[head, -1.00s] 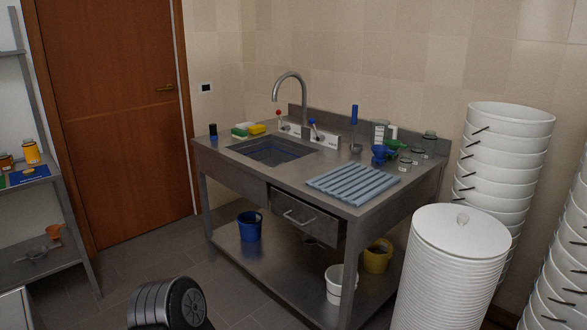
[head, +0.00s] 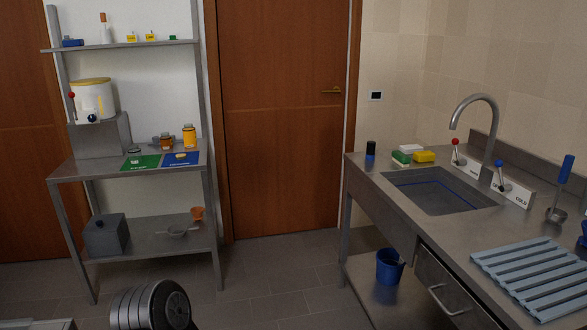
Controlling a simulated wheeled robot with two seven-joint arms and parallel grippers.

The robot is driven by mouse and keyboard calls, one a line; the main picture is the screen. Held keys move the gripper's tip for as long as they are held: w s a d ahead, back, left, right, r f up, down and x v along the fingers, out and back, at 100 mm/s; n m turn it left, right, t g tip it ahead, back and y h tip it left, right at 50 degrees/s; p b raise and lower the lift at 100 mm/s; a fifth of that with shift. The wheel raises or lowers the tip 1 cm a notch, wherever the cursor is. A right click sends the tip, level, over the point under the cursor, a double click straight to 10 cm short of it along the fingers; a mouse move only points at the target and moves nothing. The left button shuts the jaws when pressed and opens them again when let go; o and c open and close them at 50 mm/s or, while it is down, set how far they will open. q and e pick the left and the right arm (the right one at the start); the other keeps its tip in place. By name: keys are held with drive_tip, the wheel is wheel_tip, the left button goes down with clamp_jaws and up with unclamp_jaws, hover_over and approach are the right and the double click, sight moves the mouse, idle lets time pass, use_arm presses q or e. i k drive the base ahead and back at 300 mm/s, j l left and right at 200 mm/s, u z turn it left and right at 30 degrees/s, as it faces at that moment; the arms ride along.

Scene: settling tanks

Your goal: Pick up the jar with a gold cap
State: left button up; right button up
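Several small jars stand on the middle shelf of the metal rack at left in the head view. One is a taller amber jar (head: 189,137); its cap colour is hard to make out. Beside it are smaller brownish jars (head: 166,141). A low clear jar (head: 134,154) stands by the green mat (head: 140,164). A small yellow item (head: 181,155) lies on the blue mat (head: 190,161). I cannot tell which jar has a gold cap. Neither of my grippers is in view.
A white tank with a yellow lid (head: 94,99) stands on a grey block (head: 98,136) on the rack (head: 60,174). The sink bench (head: 362,173) is at right with a slatted rack (head: 530,274). Floor (head: 285,283) between them is open before the door (head: 280,190).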

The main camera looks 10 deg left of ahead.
sight(135, 152)
drive_tip(key=i+j+u, duration=0.35)
drive_tip(key=i, duration=0.35)
drive_tip(key=i+u, duration=0.3)
drive_tip(key=i, duration=0.35)
drive_tip(key=i+l+u, duration=0.1)
drive_tip(key=i+u, duration=0.25)
drive_tip(key=i, duration=0.4)
drive_tip(key=i+j+z, duration=0.25)
drive_tip(key=i+j, duration=0.25)
drive_tip(key=j, duration=0.15)
drive_tip(key=i+j+z, duration=0.25)
drive_tip(key=i+j, duration=0.2)
drive_tip(key=j, duration=0.3)
drive_tip(key=i+j+z, duration=0.15)
drive_tip(key=j, duration=0.25)
drive_tip(key=i+j+z, duration=0.15)
drive_tip(key=j, duration=0.3)
drive_tip(key=i, duration=0.1)
